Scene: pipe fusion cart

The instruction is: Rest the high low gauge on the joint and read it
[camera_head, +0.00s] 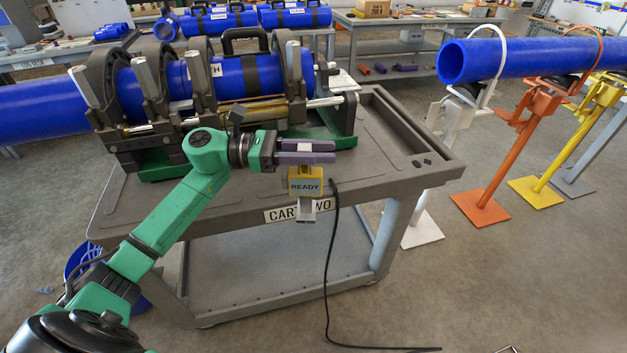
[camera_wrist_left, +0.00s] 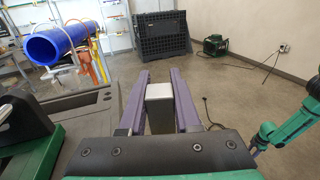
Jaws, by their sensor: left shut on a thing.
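My left gripper (camera_head: 308,152) has purple fingers shut on the high low gauge (camera_head: 305,186), a yellow box whose face reads READY. In the left wrist view, a grey block of the gauge (camera_wrist_left: 161,106) sits between the fingers. The gauge hangs by the cart's front edge, in front of and apart from the clamped blue pipe (camera_head: 262,76). Clamps and a black handle cover much of this pipe, and I cannot make out the joint.
The clamp machine (camera_head: 155,148) stands on the grey cart (camera_head: 403,181), labelled CART TWO. The cart top is bare to its right. A blue pipe (camera_head: 520,58) rests on coloured stands at right. In the wrist view, a black crate (camera_wrist_left: 163,37) stands behind.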

